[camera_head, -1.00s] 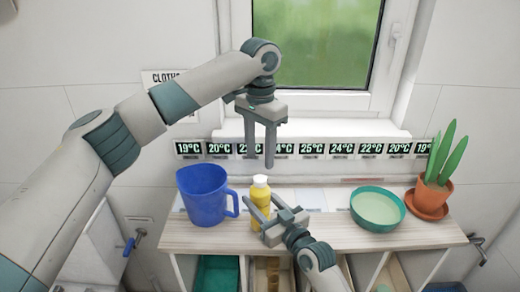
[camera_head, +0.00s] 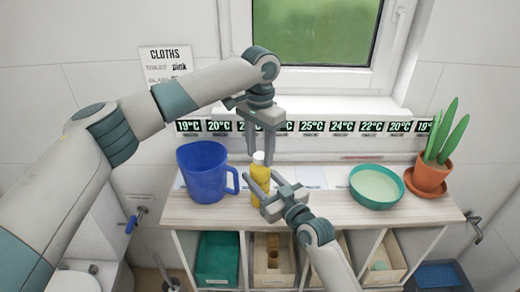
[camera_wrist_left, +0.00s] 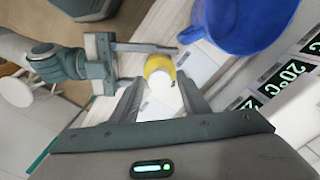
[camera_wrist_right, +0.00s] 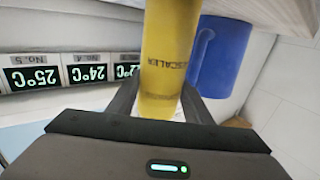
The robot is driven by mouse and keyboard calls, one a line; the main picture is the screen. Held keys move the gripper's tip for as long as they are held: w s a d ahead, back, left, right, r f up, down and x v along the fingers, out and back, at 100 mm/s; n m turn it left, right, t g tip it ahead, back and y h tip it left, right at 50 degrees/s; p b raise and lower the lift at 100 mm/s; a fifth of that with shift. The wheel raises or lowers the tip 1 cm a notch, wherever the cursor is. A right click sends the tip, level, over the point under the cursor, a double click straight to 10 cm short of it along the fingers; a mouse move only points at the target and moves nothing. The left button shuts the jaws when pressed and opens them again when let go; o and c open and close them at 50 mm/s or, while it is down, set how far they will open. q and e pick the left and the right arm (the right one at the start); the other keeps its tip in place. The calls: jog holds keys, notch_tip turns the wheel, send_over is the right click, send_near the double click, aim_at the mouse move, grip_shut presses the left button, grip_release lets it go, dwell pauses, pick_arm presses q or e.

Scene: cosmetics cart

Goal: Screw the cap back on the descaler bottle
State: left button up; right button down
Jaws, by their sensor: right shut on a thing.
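The yellow descaler bottle (camera_head: 259,182) stands upright on the wooden shelf top, with a white top (camera_head: 259,158) at its neck. It also shows in the left wrist view (camera_wrist_left: 157,66) and, lettering visible, in the right wrist view (camera_wrist_right: 170,50). My right gripper (camera_head: 262,190) is shut on the bottle's body from the front right. My left gripper (camera_head: 268,155) points down at the white top. In the left wrist view its fingers stand apart on either side of the white top (camera_wrist_left: 165,95). I cannot tell whether the cap is seated on the thread.
A blue jug (camera_head: 203,172) stands close to the left of the bottle. A green bowl (camera_head: 376,186) and a potted plant (camera_head: 430,176) stand to the right. Temperature displays (camera_head: 311,126) line the back. Bins, including a green one (camera_head: 218,258), sit below the shelf.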

pick_arm(q)
grip_shut()
jog(key=shift+o, duration=1.1)
grip_release()
jog(key=shift+r, duration=2.3)
jog(key=shift+c, duration=0.4)
jog(key=shift+r, duration=1.75)
